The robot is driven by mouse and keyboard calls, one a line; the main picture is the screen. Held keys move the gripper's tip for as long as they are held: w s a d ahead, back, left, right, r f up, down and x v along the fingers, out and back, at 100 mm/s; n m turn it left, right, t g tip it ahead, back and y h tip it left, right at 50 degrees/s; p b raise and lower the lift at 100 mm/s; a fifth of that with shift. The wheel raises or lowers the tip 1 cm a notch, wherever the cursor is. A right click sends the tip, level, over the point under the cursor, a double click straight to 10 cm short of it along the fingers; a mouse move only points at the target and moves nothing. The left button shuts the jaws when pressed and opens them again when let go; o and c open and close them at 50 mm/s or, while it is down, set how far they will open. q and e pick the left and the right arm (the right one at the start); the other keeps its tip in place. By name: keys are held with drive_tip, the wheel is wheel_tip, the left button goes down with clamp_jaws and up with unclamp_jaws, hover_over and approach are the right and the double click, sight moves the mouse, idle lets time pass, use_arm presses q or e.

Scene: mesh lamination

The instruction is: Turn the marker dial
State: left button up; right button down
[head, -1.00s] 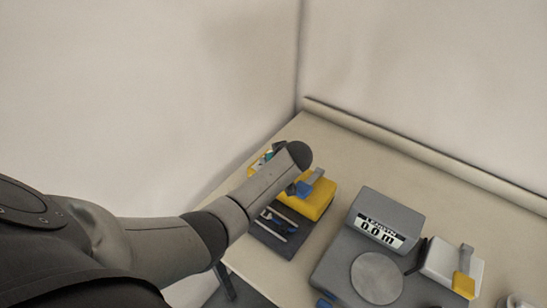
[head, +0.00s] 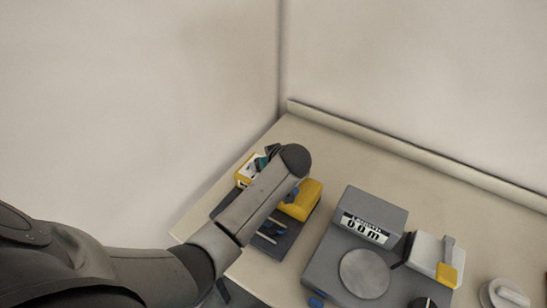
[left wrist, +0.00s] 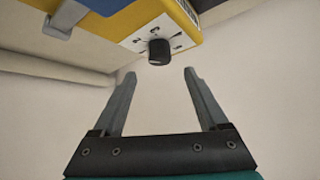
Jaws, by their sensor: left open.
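The marker dial (left wrist: 158,52) is a small black knob on a white panel with dark marks around it. The panel is on the end face of a yellow device (left wrist: 205,18), at the top of the left wrist view. My left gripper (left wrist: 159,73) is open, with its two fingers on either side of the dial's line. The fingertips appear just short of the dial, with nothing between them. In the head view, my left arm covers the middle of the yellow device (head: 302,200), and the dial cannot be made out.
A grey machine with a length display (head: 366,228) and a round plate (head: 364,273) stands to the right. Beside it is a white and yellow unit (head: 425,254). A dark tray with tools (head: 284,241) lies near the front edge. The bench (head: 345,147) is clear behind.

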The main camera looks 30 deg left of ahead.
use_arm(q)
drive_tip(key=v, duration=0.7)
drive_tip(key=shift+s+d+r+p, duration=0.2)
drive_tip(key=shift+r+p, duration=0.05)
drive_tip(key=shift+p, duration=0.2)
